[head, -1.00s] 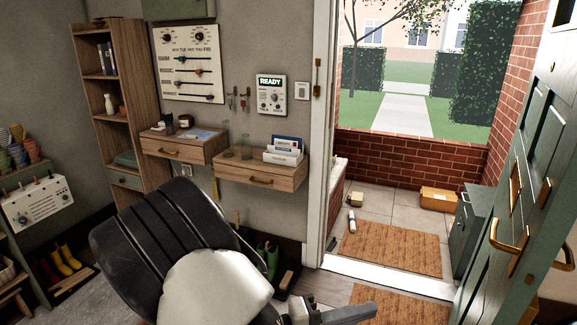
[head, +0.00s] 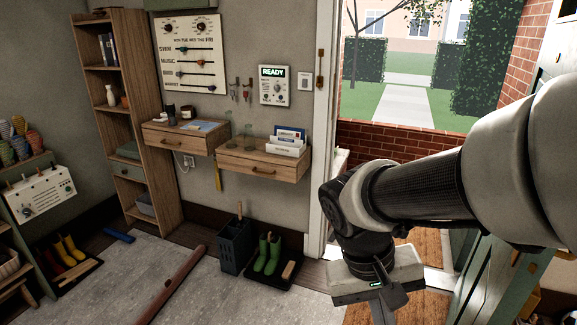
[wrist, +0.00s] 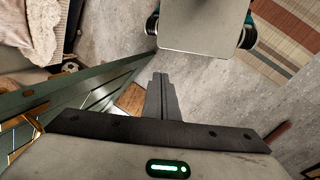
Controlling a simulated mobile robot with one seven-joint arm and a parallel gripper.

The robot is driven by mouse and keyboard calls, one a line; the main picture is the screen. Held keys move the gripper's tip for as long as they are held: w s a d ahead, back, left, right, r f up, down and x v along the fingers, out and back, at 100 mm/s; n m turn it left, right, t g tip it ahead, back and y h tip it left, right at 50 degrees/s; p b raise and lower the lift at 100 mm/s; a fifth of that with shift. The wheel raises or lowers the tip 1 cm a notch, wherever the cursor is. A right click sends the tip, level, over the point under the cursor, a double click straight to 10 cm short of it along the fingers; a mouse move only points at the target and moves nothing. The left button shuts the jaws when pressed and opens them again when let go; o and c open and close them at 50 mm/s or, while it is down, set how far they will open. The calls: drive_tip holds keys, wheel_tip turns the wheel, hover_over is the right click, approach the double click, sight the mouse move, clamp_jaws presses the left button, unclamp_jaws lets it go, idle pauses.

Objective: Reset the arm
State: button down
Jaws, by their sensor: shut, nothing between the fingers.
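My gripper (head: 384,306) hangs at the lower right of the head view, in front of the open doorway, with the arm reaching in from the right edge. Its fingers point down and are cut off by the bottom edge of the picture. In the wrist view the fingers of my gripper (wrist: 161,98) are together, with nothing held between them.
The green door (head: 487,285) stands open close to my arm on the right; the wrist view also shows the door (wrist: 70,95). Two wall drawers (head: 262,170), a boot tray (head: 270,275) and a dark bin (head: 236,245) line the wall. The grey floor (head: 225,300) is mostly clear.

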wheel_tip(320, 180, up, 25)
drive_tip(key=a+t+y+p, duration=0.1)
drive_tip(key=t+y+p, duration=0.2)
drive_tip(key=p, duration=1.2)
drive_tip(key=t, duration=0.3)
drive_tip(key=shift+s+a+y, duration=0.25)
drive_tip(key=shift+a+y, duration=0.05)
drive_tip(key=shift+a, duration=0.05)
